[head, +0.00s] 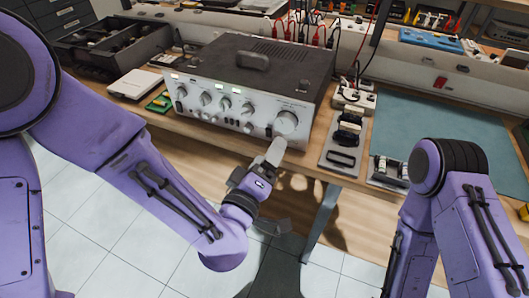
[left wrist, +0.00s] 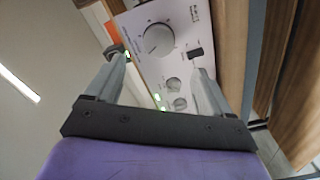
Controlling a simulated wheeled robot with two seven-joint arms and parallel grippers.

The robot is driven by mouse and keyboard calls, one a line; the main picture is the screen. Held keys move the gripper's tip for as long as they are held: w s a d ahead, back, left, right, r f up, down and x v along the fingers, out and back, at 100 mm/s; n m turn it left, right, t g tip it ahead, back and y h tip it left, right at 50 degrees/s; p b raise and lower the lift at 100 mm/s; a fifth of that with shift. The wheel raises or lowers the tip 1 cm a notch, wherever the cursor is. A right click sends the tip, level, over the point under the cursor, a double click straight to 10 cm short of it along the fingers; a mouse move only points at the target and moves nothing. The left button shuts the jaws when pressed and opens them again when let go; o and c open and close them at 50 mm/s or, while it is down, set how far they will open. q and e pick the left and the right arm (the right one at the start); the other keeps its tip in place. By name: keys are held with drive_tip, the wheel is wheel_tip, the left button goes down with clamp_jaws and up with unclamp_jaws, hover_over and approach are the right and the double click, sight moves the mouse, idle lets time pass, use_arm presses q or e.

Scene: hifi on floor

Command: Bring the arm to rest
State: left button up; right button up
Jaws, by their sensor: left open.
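The hifi (head: 262,80), a dark-topped amplifier with a silver front and several knobs, stands on the wooden workbench (head: 222,143). Its large knob (head: 286,122) is at the right of the front. My left gripper (head: 276,190) is in front of the bench, below and near that knob. It is open and empty. In the left wrist view the hifi's front panel (left wrist: 183,52) shows beyond and between the two spread fingers (left wrist: 158,78), with the large knob (left wrist: 158,39) near the top. My right arm shows at the right, but its gripper is out of view.
A white box (head: 134,84) and a green circuit board (head: 159,101) lie left of the hifi. A tray of black parts (head: 345,140) and a teal mat (head: 435,125) are to its right. The tiled floor (head: 120,225) before the bench looks clear.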

use_arm(q)
drive_tip(key=shift+s+a+p, duration=0.2)
drive_tip(key=shift+s+p, duration=0.3)
drive_tip(key=shift+s, duration=0.1)
drive_tip(key=s+a+f+m+g+y, duration=0.1)
drive_tip(key=s+a+f+g+y, duration=0.25)
drive_tip(key=a+f, duration=0.6)
drive_tip(key=s+a+f+m+g+y, duration=0.1)
drive_tip(key=s+a+f+g+y, duration=0.3)
drive_tip(key=f, duration=0.9)
drive_tip(key=s+a+f+g, duration=0.3)
drive_tip(key=s+a+f, duration=0.2)
drive_tip(key=s+a, duration=0.1)
drive_tip(key=s+a+f+g+y, duration=0.1)
drive_tip(key=s+a+f+g, duration=0.2)
drive_tip(key=s+a, duration=0.4)
drive_tip(key=shift+s+a+f, duration=0.2)
drive_tip(key=shift+s+f, duration=0.2)
drive_tip(key=shift+f, duration=0.45)
drive_tip(key=shift+g+y, duration=0.25)
